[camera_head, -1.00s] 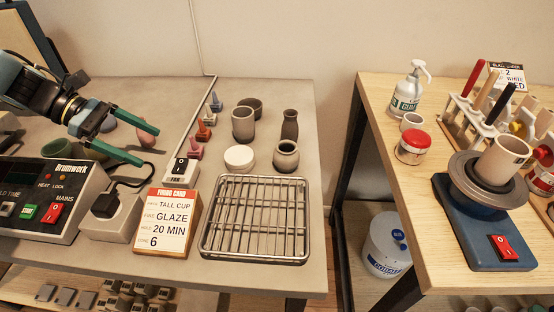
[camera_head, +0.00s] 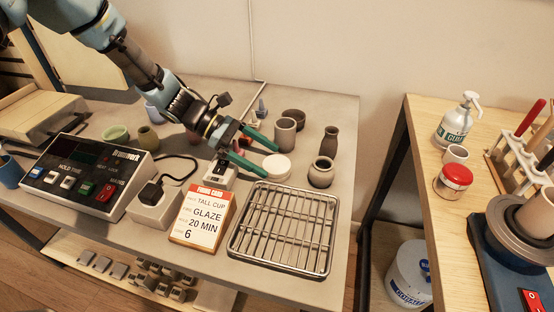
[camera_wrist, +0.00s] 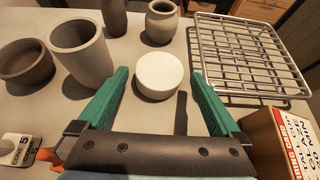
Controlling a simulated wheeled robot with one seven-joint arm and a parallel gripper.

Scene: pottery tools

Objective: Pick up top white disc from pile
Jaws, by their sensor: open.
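The white disc pile (camera_head: 277,167) stands on the grey table, left of the small round pot and behind the wire rack. In the wrist view its round white top (camera_wrist: 160,72) shows just beyond and between the fingertips. I cannot tell how many discs are in the pile. My gripper (camera_head: 268,162) has two green fingers spread apart, with nothing between them. It also shows in the wrist view (camera_wrist: 160,75), and its tips point at the pile from the left in the head view.
A tall grey cup (camera_head: 285,132), a dark bowl (camera_head: 293,115), a bottle vase (camera_head: 329,142) and a round pot (camera_head: 321,173) stand close around the pile.

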